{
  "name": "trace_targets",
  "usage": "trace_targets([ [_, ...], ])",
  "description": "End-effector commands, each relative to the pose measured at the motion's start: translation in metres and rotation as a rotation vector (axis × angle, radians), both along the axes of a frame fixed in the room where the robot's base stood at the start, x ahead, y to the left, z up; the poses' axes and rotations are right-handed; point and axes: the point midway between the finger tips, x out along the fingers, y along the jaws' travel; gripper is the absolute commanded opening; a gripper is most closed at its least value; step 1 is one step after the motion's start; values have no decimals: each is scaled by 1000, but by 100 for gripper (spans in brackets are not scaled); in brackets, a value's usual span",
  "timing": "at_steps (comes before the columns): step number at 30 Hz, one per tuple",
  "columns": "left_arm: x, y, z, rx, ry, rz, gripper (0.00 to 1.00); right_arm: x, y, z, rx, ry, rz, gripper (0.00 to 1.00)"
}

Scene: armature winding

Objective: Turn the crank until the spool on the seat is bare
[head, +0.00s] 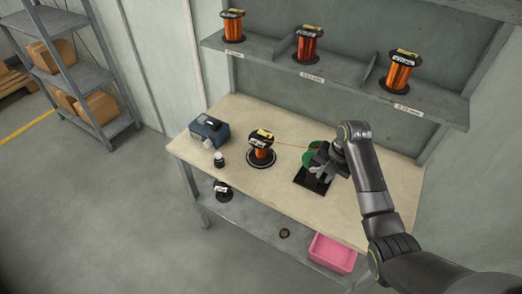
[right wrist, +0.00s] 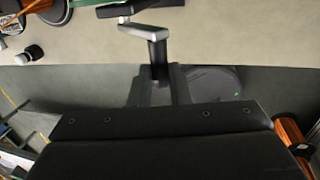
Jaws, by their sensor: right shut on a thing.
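The spool (head: 262,153) stands upright on the round black seat (head: 261,163) on the bench, with copper-orange wire still showing on it. A thin orange wire runs from it to the green winder (head: 310,157) on a black base (head: 305,181). My right gripper (head: 323,167) is at the winder and hides part of it. It is shut on the crank handle. The crank (right wrist: 157,33), with a silver arm and a dark grip, shows in the right wrist view. The contact at the fingertips is hard to see. My left gripper is not in view.
Three full wire spools (head: 308,45) stand on the labelled shelf above. A dark spool (head: 223,191) and a pink bin (head: 333,253) are on the lower shelf. The bench front is clear.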

Motion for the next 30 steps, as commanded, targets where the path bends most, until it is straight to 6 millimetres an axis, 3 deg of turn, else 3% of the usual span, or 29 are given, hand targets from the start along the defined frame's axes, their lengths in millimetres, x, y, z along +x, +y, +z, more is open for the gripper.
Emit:
trace_targets([
  [1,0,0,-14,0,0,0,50,-3,-6,-15,-3,0,-1,0],
  [3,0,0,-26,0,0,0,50,-5,-9,-26,-3,1,-1,0],
  [12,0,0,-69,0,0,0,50,-7,-10,-64,-2,0,1,0],
  [20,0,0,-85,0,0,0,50,9,14,-94,1,1,1,0],
  [30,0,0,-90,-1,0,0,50,26,38,-99,-1,2,1,0],
])
